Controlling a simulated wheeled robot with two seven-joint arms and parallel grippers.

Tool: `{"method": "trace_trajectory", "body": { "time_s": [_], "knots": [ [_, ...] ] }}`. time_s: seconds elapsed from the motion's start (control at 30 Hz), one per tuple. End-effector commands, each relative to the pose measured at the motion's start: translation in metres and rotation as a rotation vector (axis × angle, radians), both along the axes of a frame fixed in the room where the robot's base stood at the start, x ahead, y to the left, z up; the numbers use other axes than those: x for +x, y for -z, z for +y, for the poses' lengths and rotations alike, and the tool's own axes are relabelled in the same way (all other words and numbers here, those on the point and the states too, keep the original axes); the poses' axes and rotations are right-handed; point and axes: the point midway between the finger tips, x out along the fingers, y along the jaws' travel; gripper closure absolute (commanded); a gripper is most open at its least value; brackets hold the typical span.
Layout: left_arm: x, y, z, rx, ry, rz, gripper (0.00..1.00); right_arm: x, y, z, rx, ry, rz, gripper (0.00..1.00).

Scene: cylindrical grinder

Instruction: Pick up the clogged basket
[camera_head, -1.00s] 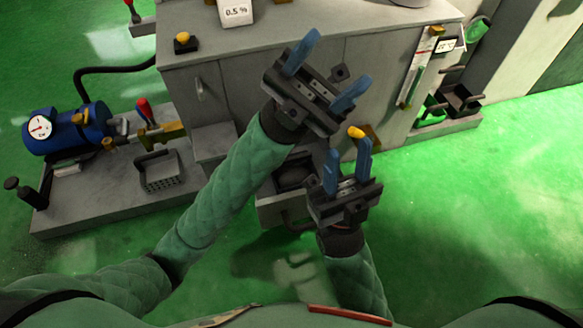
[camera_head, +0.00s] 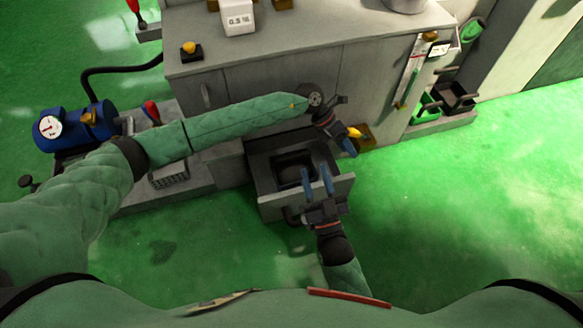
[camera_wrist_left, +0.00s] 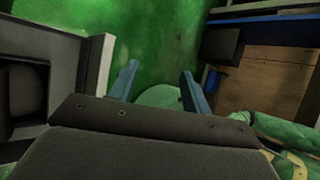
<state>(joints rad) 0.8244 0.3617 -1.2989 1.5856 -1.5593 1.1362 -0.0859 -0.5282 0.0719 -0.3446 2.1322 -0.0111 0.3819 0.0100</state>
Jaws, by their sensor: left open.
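A dark basket-like container (camera_head: 293,171) sits inside an open grey drawer (camera_head: 345,187) below the cabinet; I cannot tell whether it is clogged. A grey perforated basket (camera_head: 168,177) stands on the pump base at left, partly behind my left arm. My left gripper (camera_head: 350,147) is right of the drawer, pointing down and seen side-on. In the left wrist view its fingers (camera_wrist_left: 160,75) are apart with only floor and a green shape beyond them. My right gripper (camera_head: 317,172) is at the drawer's front, fingers apart, overlapping the container's near edge in the picture; contact is unclear.
The grey cabinet (camera_head: 260,88) stands behind the drawer. A yellow-topped part (camera_head: 356,132) is close to my left gripper. A blue pump (camera_head: 75,127) with a gauge is at left. Dark bins (camera_head: 455,97) are at right. The green floor at right is clear.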

Motion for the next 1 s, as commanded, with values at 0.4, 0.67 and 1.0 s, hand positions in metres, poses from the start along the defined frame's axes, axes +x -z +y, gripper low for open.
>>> {"method": "trace_trajectory", "body": {
  "time_s": [0.4,0.67,1.0],
  "knots": [
    [0.104,0.151,0.147,0.567,0.108,-0.411,0.52,0.012,0.118,0.007,-0.107,-0.033,0.388,0.64],
    [0.110,0.152,0.164,0.643,0.186,-0.466,0.52,0.010,0.138,0.010,-0.140,-0.047,0.492,0.64],
    [0.110,0.177,0.165,0.640,0.195,-0.468,0.52,0.017,0.109,0.010,-0.120,-0.039,0.405,0.64]
  ]
}}
